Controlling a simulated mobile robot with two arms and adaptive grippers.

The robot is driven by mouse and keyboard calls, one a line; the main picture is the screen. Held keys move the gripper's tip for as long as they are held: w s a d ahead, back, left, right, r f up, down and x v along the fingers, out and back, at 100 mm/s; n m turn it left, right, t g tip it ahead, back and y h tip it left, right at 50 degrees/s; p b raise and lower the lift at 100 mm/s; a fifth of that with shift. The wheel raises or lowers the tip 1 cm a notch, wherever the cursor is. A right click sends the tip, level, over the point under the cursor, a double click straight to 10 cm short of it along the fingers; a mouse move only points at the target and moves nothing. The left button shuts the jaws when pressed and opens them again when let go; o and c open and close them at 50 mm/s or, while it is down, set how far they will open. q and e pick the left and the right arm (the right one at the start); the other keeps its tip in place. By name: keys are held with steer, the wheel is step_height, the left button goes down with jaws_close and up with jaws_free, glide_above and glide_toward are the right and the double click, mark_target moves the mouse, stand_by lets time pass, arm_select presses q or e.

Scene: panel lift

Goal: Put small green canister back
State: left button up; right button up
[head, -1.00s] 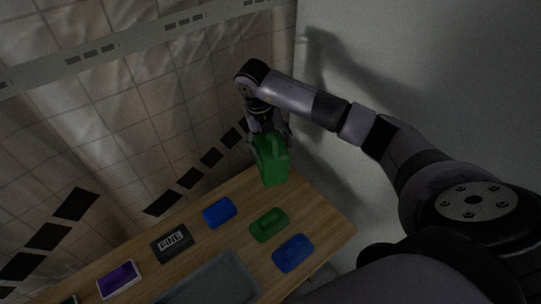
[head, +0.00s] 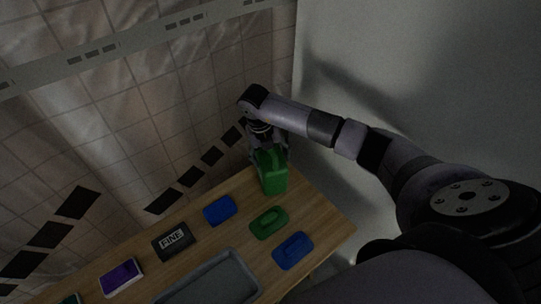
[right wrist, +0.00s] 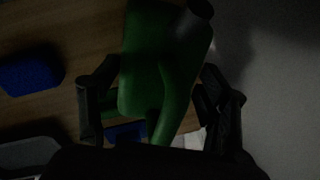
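The green canister (head: 273,180) is upright at the far right corner of the wooden table; I cannot tell whether its base touches the wood. My right gripper (head: 266,158) comes down on it from above, with its fingers on either side of the canister's upper part. My left gripper is not in view.
On the wooden table (head: 322,222) are a flat green piece (head: 269,222), two blue pieces (head: 219,210) (head: 293,250), a black "FINE" box (head: 173,241), a purple-topped box (head: 121,277) and a grey tray (head: 228,262). A pale wall (head: 390,60) stands close on the right.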

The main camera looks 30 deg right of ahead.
steer(key=o, duration=0.4)
steer(key=shift+r, duration=0.1)
steer(key=r, duration=0.4)
steer(key=a+r+b, duration=0.1)
steer(key=r, duration=0.3)
steer(key=a+r+b, duration=0.1)
steer(key=r, duration=0.3)
steer(key=shift+w, duration=0.3)
